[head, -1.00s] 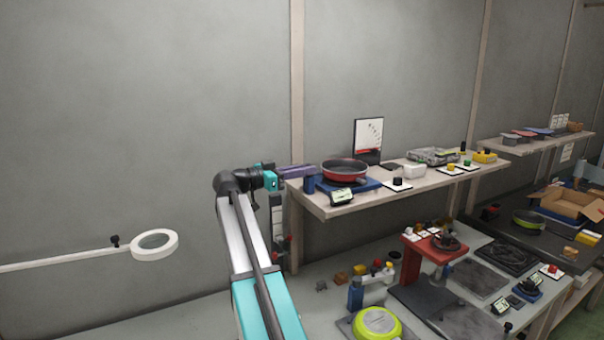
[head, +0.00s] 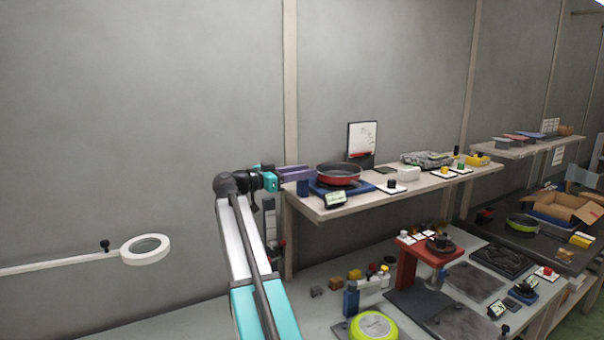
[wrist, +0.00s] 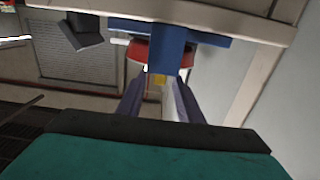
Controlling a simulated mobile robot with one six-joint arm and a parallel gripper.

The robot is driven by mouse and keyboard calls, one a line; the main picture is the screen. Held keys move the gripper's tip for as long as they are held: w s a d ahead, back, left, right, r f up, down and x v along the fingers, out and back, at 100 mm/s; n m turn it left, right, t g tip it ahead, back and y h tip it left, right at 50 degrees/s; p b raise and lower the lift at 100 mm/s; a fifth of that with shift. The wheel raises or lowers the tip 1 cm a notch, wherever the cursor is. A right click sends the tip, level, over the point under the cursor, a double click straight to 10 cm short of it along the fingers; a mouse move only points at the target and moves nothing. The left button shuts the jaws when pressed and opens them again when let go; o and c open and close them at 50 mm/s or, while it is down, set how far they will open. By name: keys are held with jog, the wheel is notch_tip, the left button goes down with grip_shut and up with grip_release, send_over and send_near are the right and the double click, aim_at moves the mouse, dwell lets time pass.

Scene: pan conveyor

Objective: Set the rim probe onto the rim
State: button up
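My gripper (head: 308,173), with purple fingers, is level with the left end of the upper shelf. In the wrist view its fingers (wrist: 160,84) stand apart, with a gap between them. A blue block (wrist: 167,48), perhaps the rim probe or its stand, is just beyond the fingertips; whether they touch cannot be told. In the head view the blue block (head: 302,187) stands on the shelf, below and partly behind the fingers. A red pan (head: 338,178) with a dark inside sits on a blue base (head: 345,188) to its right. Its red side (wrist: 140,52) shows beyond the blue block.
A small display (head: 334,199) stands before the pan, and a white board (head: 362,139) behind it. The shelf edge (head: 375,199) runs below my gripper. The lower bench holds a green pan (head: 373,325) and a red stand (head: 418,258). A white ring lamp (head: 145,250) is at left.

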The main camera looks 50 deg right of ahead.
jog(key=shift+b+v, duration=0.35)
jog(key=shift+v, duration=0.55)
jog(key=b+v, duration=0.3)
jog(key=v, duration=0.9)
jog(key=shift+s, duration=0.1)
